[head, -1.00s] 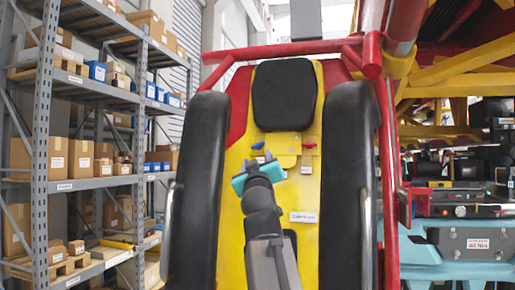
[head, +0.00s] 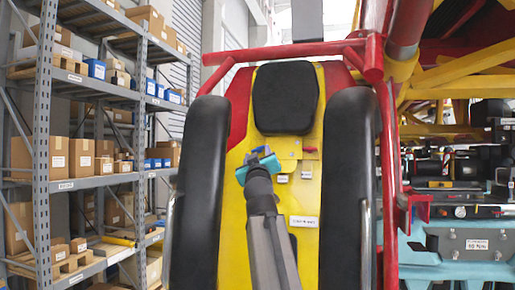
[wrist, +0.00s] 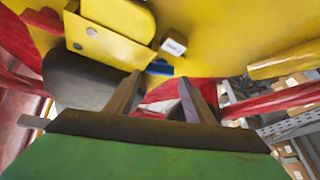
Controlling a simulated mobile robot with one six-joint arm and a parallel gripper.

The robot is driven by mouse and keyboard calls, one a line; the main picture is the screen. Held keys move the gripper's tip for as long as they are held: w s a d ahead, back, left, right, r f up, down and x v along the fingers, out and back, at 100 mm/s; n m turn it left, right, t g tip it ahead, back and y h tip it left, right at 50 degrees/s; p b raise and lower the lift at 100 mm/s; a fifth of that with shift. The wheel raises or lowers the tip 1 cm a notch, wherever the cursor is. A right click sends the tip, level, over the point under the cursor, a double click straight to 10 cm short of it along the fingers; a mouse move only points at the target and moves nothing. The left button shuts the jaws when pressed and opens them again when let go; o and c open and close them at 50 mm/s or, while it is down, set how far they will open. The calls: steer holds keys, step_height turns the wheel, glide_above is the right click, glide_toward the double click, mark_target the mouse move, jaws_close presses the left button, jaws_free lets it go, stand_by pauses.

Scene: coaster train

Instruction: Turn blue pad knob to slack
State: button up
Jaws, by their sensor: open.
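The blue knob (wrist: 160,67) shows in the wrist view as a small blue piece at the lower edge of a yellow bracket (wrist: 105,40). It appears between and just beyond my fingertips, and I cannot tell whether they touch it. My gripper (wrist: 160,82) is open, with one dark finger on each side. In the head view my teal gripper (head: 258,167) is at the left part of the yellow plate, below the black headrest pad (head: 285,97), and largely hides the blue knob. A red knob (head: 310,150) is to the right on the same plate.
Two long black pads (head: 347,190) flank the yellow seat back (head: 308,245). A red tube frame (head: 285,48) surrounds it. White label plates (head: 303,221) sit on the yellow surface. Shelves with boxes (head: 60,155) stand left. A teal cart (head: 455,250) stands right.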

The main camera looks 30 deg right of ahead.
mark_target(258, 149)
steer(key=shift+p+x, duration=0.65)
steer(key=shift+x, duration=1.25)
steer(key=c, duration=0.6)
steer(key=shift+a, duration=0.15)
steer(key=shift+c, duration=0.8)
